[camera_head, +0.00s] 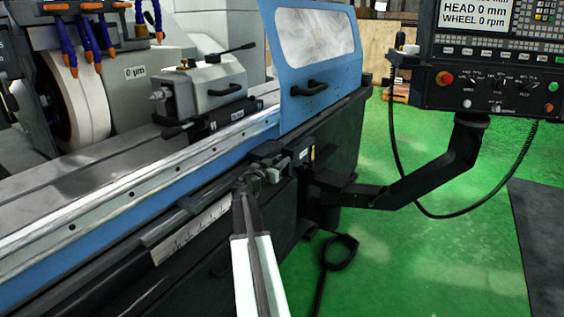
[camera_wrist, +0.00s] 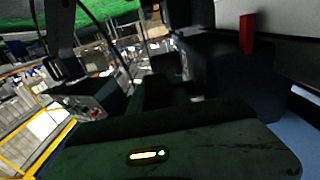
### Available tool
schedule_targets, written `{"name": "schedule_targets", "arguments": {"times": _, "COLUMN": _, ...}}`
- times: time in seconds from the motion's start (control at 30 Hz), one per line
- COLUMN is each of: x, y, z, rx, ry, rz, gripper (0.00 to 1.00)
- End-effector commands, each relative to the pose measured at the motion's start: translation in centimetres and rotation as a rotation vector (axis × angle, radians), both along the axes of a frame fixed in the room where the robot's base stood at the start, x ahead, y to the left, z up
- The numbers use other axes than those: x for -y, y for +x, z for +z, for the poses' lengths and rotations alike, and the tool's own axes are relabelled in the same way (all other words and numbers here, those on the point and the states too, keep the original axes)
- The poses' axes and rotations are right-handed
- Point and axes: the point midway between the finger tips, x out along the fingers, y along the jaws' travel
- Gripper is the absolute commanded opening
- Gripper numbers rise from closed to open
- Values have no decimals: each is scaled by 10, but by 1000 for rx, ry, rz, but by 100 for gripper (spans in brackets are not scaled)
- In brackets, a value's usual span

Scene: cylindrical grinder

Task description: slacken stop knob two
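My arm reaches up from the bottom of the head view to the front rail of the grinder. The fingertips are too small to show a gap. In the wrist view no knob can be picked out; a broad dark surface with a small lit yellow and green mark fills the lower part.
A blue guard door (camera_head: 318,55) with a window stands above the rail. A scale strip (camera_head: 190,232) lies left of my gripper. The control panel (camera_head: 495,60) hangs at right on a black bracket (camera_head: 430,180).

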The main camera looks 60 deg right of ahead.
Motion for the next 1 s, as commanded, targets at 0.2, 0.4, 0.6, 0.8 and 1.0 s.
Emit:
{"name": "schedule_targets", "arguments": {"times": 0.2, "x": 0, "y": 0, "z": -2, "rx": 0, "ry": -9, "rz": 0, "gripper": 0}}
{"name": "schedule_targets", "arguments": {"times": 0.4, "x": 0, "y": -1, "z": -2, "rx": -1, "ry": -110, "rz": -2, "gripper": 0}}
{"name": "schedule_targets", "arguments": {"times": 0.6, "x": 0, "y": -1, "z": 4, "rx": 0, "ry": -132, "rz": -1, "gripper": 0}}
{"name": "schedule_targets", "arguments": {"times": 0.8, "x": 0, "y": -1, "z": 4, "rx": 0, "ry": -131, "rz": -1, "gripper": 32}}
{"name": "schedule_targets", "arguments": {"times": 1.0, "x": 0, "y": -1, "z": 4, "rx": 0, "ry": -131, "rz": -2, "gripper": 32}}
